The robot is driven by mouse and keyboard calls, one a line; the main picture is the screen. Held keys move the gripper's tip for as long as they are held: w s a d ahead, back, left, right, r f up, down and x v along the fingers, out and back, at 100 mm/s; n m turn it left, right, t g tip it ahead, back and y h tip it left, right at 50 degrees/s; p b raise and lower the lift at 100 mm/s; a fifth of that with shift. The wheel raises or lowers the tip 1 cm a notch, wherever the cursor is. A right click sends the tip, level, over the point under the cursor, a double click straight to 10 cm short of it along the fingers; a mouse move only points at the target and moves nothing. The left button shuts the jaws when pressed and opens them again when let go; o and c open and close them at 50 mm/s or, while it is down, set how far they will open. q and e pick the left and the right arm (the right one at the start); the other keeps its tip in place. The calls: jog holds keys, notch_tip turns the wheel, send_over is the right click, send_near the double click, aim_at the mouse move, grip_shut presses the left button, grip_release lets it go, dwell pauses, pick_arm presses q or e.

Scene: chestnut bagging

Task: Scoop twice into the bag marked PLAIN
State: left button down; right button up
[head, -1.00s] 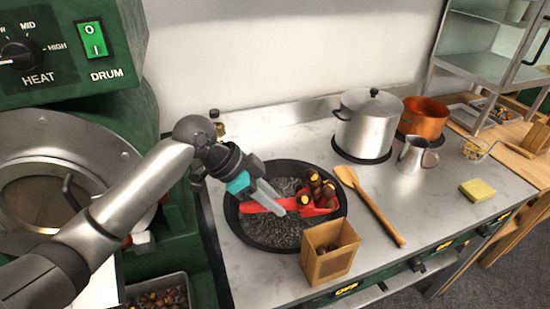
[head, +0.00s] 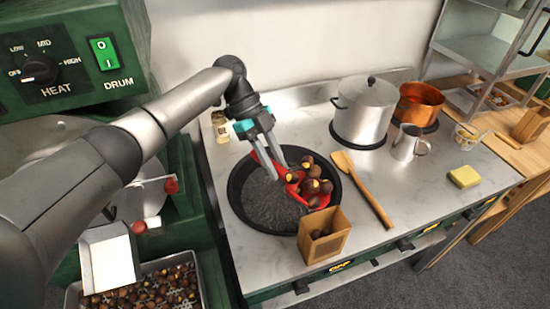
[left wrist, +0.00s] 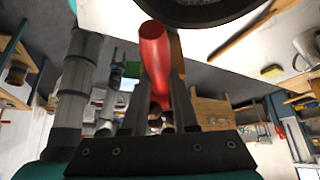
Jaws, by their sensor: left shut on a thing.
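My left gripper (head: 272,158) is shut on the handle of a red scoop (head: 322,202), which shows in the left wrist view as a red tube (left wrist: 154,50) between the fingers. The scoop is heaped with several chestnuts (head: 311,186), some showing yellow cuts. It is over the right half of the black pan (head: 238,187), behind the bag. The open brown paper bag (head: 324,246) stands upright at the pan's front right edge, with dark chestnuts inside. No marking on it is readable. My right gripper is not in view.
A steel pot (head: 364,112), a copper pot (head: 421,106) and a metal jug (head: 405,144) stand at the back right. A wooden spatula (head: 366,190) lies right of the pan, a yellow sponge (head: 464,177) farther right. A chestnut tray (head: 207,283) is at lower left.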

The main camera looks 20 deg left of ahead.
pick_arm(q)
jog(key=y+p, duration=0.1)
jog(key=d+t+y+p, duration=0.1)
jog(key=p, duration=0.1)
jog(key=r+y+p, duration=0.1)
jog(key=shift+s+d+r+t+p, duration=0.1)
jog(key=shift+s+d+t+p, duration=0.2)
jog(key=shift+s, duration=0.05)
jog(key=d+r+t+y, duration=0.1)
jog(key=y, duration=0.1)
jog(key=s+d+r+y+p, duration=0.1)
jog(key=d+r+y, duration=0.1)
jog(key=shift+s+r+t+p, duration=0.2)
jog(key=shift+t+p, duration=0.1)
jog(key=shift+t, duration=0.1)
jog(key=shift+s+d+r+t+y+p, duration=0.4)
jog(key=shift+d+y+p, duration=0.35)
jog(key=shift+p, duration=0.25)
jog(key=shift+s+d+r+t+y+p, duration=0.25)
jog(key=shift+d+r+y+p, duration=0.2)
jog(key=shift+d+y+p, duration=0.45)
jog(key=shift+s+d+r+t+y+p, duration=0.35)
jog(key=shift+d+y+p, duration=0.3)
jog(key=shift+p, duration=0.4)
jog(key=shift+a+r, duration=0.1)
